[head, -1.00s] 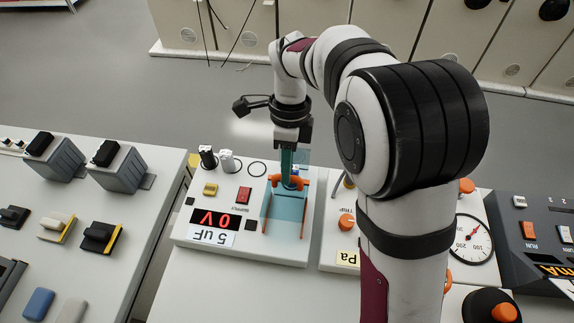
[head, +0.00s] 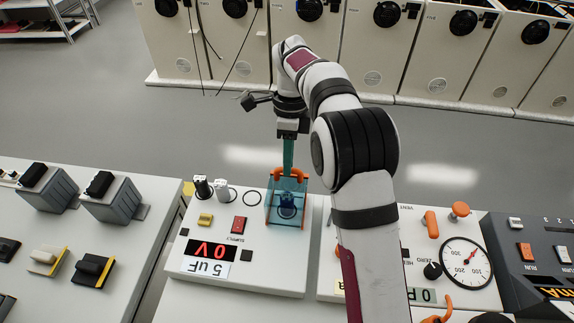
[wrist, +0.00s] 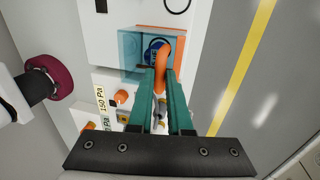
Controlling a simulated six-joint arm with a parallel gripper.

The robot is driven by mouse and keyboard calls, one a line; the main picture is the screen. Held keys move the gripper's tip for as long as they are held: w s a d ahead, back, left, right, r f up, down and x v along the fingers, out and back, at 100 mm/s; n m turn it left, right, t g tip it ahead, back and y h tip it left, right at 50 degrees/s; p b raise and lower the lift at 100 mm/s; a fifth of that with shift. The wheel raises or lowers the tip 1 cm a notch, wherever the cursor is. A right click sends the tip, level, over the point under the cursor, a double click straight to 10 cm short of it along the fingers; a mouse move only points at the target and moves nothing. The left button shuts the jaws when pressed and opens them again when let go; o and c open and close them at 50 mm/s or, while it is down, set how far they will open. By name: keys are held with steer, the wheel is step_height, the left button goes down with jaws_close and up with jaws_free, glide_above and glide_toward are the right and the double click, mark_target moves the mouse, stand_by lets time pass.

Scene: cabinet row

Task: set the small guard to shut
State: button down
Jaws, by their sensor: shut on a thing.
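The small guard (head: 274,212) is a clear blue cover with orange trim, on the white panel with the "0V" display. It stands up around a dark blue knob (head: 287,204), which shows through it. Its orange handle (head: 277,171) is at the top. My gripper (head: 288,170) comes down from above with teal fingers and is shut on that handle. In the wrist view the orange handle (wrist: 162,52) lies between the fingers (wrist: 161,80), with the clear guard (wrist: 131,50) beyond. The arm and fingers partly hide the handle, and the guard's exact tilt is hard to tell.
A red button (head: 239,224), a yellow switch (head: 205,220) and two small connectors (head: 211,187) sit left of the guard. A gauge panel (head: 467,262) stands to the right, partly behind my arm. The floor behind is open up to the cabinet row (head: 390,60).

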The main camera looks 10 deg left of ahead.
steer(key=shift+w, duration=0.2)
steer(key=c, duration=0.8)
jaws_free()
steer(key=shift+c, duration=0.2)
steer(key=shift+r, duration=0.1)
steer(key=v, duration=0.7)
steer(key=shift+r, duration=0.2)
steer(key=s+d+r+n, duration=0.3)
steer(key=s+d, duration=0.1)
steer(key=s, duration=0.2)
steer(key=s+d+r+n, duration=0.3)
steer(key=s+d, duration=0.2)
steer(key=s, duration=0.1)
steer(key=s+d+f+n+t+y, duration=0.1)
steer(key=s+d+f+n, duration=0.1)
steer(key=s, duration=0.8)
steer(key=s+d+f+n+t, duration=0.1)
steer(key=s+f+n, duration=0.3)
steer(key=s+f, duration=0.3)
steer(key=s, duration=0.3)
steer(key=shift+s+d+n+y, duration=0.3)
steer(key=shift+s+d+y, duration=0.1)
